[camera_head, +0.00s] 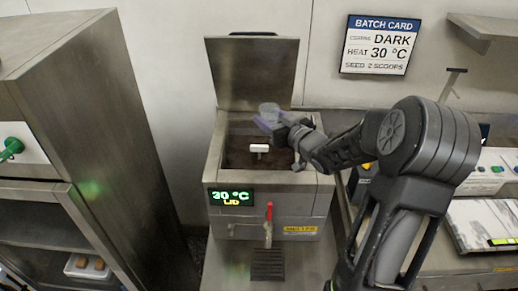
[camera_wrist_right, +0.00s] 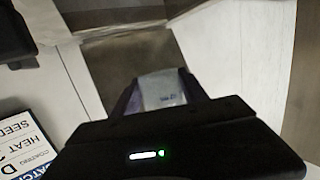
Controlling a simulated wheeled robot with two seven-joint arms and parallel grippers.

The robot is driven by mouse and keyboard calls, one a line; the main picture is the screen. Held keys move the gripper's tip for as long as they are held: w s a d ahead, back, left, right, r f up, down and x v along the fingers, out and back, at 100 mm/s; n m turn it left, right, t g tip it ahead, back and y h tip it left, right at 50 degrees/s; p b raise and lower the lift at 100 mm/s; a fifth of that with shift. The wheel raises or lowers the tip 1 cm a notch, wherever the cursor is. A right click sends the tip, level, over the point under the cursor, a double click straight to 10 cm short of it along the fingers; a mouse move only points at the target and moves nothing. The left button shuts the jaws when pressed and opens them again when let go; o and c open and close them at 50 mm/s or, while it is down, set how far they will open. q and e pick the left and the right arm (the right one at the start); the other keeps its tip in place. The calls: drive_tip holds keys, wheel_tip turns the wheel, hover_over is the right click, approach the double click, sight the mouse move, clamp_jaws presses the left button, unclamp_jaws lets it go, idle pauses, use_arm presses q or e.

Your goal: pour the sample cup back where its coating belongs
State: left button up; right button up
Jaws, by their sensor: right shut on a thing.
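My right gripper (camera_head: 268,122) is shut on a small clear sample cup (camera_head: 269,109) and holds it above the open melting tank (camera_head: 215,172). In the right wrist view the cup (camera_wrist_right: 163,90) shows between the two fingers. I cannot tell whether it holds coating or how far it is tilted. The tank holds a dark brown mass (camera_head: 240,155), with a white-topped piece (camera_head: 258,148) standing in it. Its lid (camera_head: 252,72) is raised at the back. The display (camera_head: 231,197) reads 30 °C and LID. My left gripper is out of view.
A batch card (camera_head: 379,45) on the wall reads DARK, 30 °C, seed 2 scoops; it also shows in the right wrist view (camera_wrist_right: 22,145). A red-handled tap (camera_head: 269,222) sits on the tank's front above a dark grate (camera_head: 267,264). A steel cabinet (camera_head: 95,85) stands left.

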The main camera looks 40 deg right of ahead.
sight(270, 106)
drive_tip(key=shift+r, duration=2.2)
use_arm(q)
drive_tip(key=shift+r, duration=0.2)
